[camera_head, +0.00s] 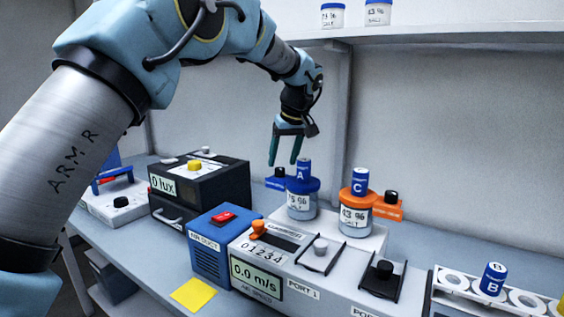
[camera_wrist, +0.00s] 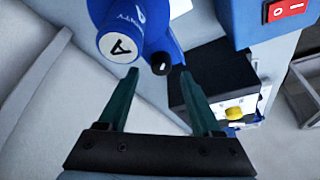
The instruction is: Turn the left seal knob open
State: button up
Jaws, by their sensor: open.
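The left seal knob appears to be the small black knob (camera_head: 281,172) on a blue bracket (camera_head: 274,184), beside the left salt jar (camera_head: 300,208) with a blue lid. It also shows in the wrist view as the black knob (camera_wrist: 162,63). A blue sensor marked A (camera_head: 304,170) stands in that jar's lid. My gripper (camera_head: 284,160) points down over the knob, open and empty. In the wrist view the knob lies between the lines of the two fingertips (camera_wrist: 158,74). I cannot tell the remaining height or see contact.
Sensor A (camera_wrist: 120,45) is close to one finger. An orange-lidded jar (camera_head: 355,216) with sensor C stands right, beside an orange bracket (camera_head: 388,211) with a black knob.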

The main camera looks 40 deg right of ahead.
aim_at(280, 172)
jog(key=shift+x, duration=1.4)
jog(key=shift+a, duration=0.1)
jog(key=shift+c, duration=0.2)
grip_shut()
